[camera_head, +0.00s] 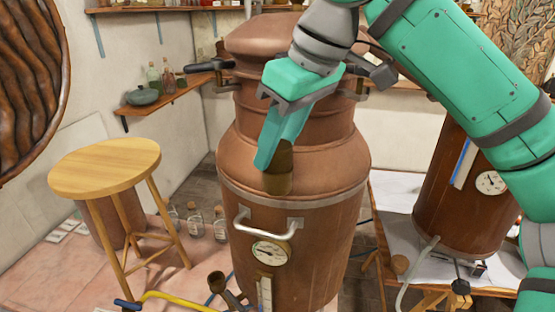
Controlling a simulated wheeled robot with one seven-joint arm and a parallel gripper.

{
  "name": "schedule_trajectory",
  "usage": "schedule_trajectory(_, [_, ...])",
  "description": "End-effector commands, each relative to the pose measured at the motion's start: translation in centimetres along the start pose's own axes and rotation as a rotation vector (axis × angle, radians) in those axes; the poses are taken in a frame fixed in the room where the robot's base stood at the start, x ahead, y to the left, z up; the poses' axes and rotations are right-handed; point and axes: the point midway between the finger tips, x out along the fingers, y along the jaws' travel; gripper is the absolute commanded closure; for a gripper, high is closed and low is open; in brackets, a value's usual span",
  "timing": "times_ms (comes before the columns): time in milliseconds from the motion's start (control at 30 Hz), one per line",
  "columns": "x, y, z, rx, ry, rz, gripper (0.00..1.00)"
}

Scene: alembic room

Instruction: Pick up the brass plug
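My gripper (274,158) points down in front of the large copper still, with its teal fingers seen nearly edge-on. A short brown, brass-like cylinder (278,182) shows right at the fingertips, darker at its top and lighter below. It may be the brass plug, but its colour blends with the copper behind it. The fingers hide part of its upper left side. I cannot tell whether the fingers grip it or only stand beside it, nor whether it is attached to the still.
The large copper still (330,170) has a metal handle (268,226) and a gauge (271,253). A wooden stool (105,166) stands left. A smaller copper vessel (455,190) stands on the right table (395,200). Bottles (195,220) stand on the floor, and a wall shelf (170,101) is behind.

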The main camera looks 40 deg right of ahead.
Motion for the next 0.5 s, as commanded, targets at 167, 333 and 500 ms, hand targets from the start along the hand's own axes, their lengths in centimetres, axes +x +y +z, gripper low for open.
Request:
schedule_trajectory(167, [0.0, 0.0, 0.0, -0.001, 0.001, 0.0, 0.89])
schedule_trajectory(333, [-0.1, 0.0, -0.1, -0.001, 0.001, 0.0, 0.89])
schedule_trajectory(500, [-1.0, -0.1, -0.5, -0.002, 0.002, -0.001, 0.89])
